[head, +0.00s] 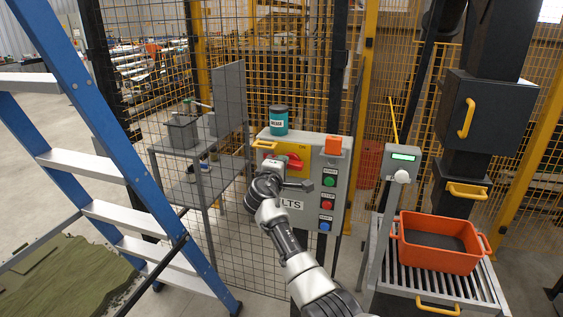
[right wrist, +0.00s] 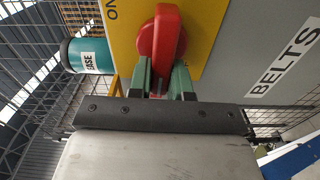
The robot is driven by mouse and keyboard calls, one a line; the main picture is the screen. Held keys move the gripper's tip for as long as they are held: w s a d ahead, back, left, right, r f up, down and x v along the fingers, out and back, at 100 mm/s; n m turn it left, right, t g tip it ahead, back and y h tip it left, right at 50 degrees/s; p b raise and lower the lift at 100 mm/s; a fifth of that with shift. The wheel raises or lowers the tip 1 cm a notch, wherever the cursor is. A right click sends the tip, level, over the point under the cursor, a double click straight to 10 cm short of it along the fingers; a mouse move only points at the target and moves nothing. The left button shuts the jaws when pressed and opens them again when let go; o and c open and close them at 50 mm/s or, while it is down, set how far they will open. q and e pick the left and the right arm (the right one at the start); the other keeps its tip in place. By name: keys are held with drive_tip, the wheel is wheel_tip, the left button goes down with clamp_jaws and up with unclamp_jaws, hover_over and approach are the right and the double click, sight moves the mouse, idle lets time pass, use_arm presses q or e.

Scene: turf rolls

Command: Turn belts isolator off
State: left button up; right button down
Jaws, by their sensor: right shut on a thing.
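The belts isolator is a red rotary handle (right wrist: 159,40) on a yellow plate (right wrist: 208,30) with an "ON" marking at its edge. In the head view, the red handle (head: 294,164) lies roughly level on the grey control box (head: 340,175), whose "BELTS" label is partly covered by my arm. My right gripper (right wrist: 161,85) has its green fingers on either side of the handle's near end, shut on it. In the head view, my right gripper (head: 280,175) is at the box front and its fingertips are hard to make out. My left gripper is out of view.
A blue stepladder (head: 110,150) stands left; an orange crate (head: 437,255) rests on rollers at right. Mesh fencing stands behind.

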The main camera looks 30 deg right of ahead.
drive_tip(key=shift+n, duration=0.4)
drive_tip(key=c, duration=1)
unclamp_jaws()
drive_tip(key=shift+f, duration=0.1)
drive_tip(key=shift+c, duration=0.2)
drive_tip(key=b+v, duration=0.2)
drive_tip(key=v, duration=0.8)
drive_tip(key=shift+s+a, duration=0.2)
drive_tip(key=shift+a, duration=0.05)
